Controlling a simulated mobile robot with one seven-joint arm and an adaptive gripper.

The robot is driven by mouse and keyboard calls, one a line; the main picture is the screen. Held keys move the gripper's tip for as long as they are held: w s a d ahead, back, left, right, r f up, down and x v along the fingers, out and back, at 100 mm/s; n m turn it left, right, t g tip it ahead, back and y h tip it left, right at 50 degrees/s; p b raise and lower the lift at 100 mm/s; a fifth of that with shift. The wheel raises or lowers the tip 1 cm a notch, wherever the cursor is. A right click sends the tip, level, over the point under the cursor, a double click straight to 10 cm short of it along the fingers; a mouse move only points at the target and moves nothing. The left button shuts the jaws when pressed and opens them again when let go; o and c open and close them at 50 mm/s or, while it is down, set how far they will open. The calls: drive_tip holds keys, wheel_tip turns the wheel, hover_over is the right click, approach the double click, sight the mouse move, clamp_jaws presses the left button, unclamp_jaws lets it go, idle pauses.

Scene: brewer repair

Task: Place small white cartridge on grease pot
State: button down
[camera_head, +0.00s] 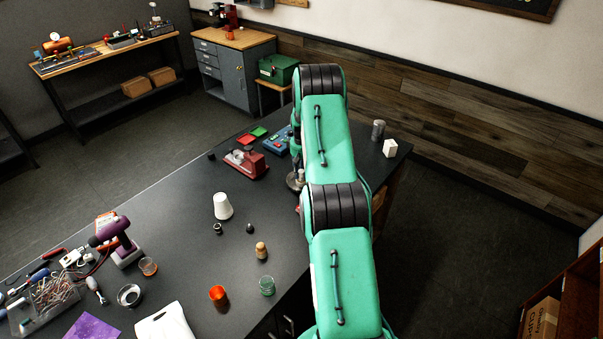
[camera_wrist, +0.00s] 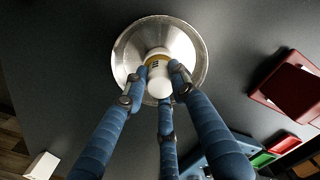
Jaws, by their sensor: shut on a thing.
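A small white cylinder (camera_wrist: 160,82), which looks like the cartridge, is between the three blue fingers of my gripper (camera_wrist: 160,76) in the wrist view. My gripper is shut on it. A yellowish band with dark marks shows at its far end. Behind it is a round silver dish (camera_wrist: 192,52); the cylinder overlaps its middle, and I cannot tell whether they touch. No thing is clearly recognisable as the grease pot. In the head view the dish (camera_head: 293,181) shows left of my arm, which hides most of my gripper.
A red device (camera_head: 246,163), a blue panel (camera_head: 277,142) and red and green trays (camera_head: 258,132) stand left of the dish. A white block (camera_head: 390,148) and a grey cylinder (camera_head: 378,130) stand right of my arm.

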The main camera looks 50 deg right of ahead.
drive_tip(key=shift+f, duration=0.15)
drive_tip(key=c, duration=1.4)
unclamp_jaws()
drive_tip(key=shift+r, duration=0.2)
wheel_tip(320, 180, up, 12)
drive_tip(key=b, duration=0.2)
